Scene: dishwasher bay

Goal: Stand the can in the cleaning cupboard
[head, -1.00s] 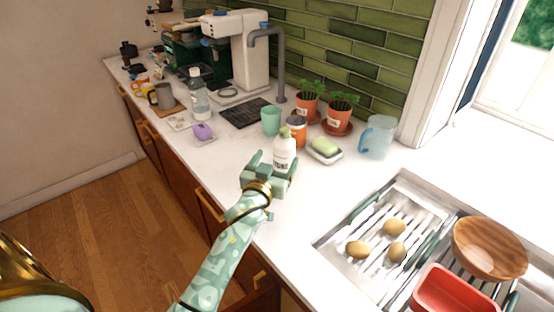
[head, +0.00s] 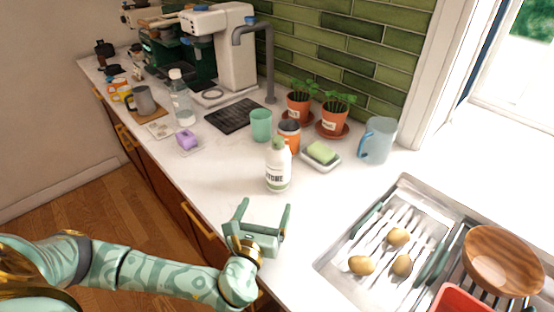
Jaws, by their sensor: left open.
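A white can-like container (head: 278,168) with a green cap and a dark-lettered label stands upright on the counter (head: 330,195). My left gripper (head: 265,207) is open and empty, in front of the white container and apart from it, with its fingers pointing towards it. An orange container with a dark lid (head: 290,135) stands just behind the white one and is partly hidden. I cannot tell which cupboard is the cleaning cupboard. My right gripper is out of view.
Close by stand a green cup (head: 261,125), a soap dish (head: 322,157), a blue jug (head: 378,140) and potted plants (head: 335,116). A sink with a rack (head: 410,235) is at right. Brass-handled wooden fronts (head: 205,225) run below the counter.

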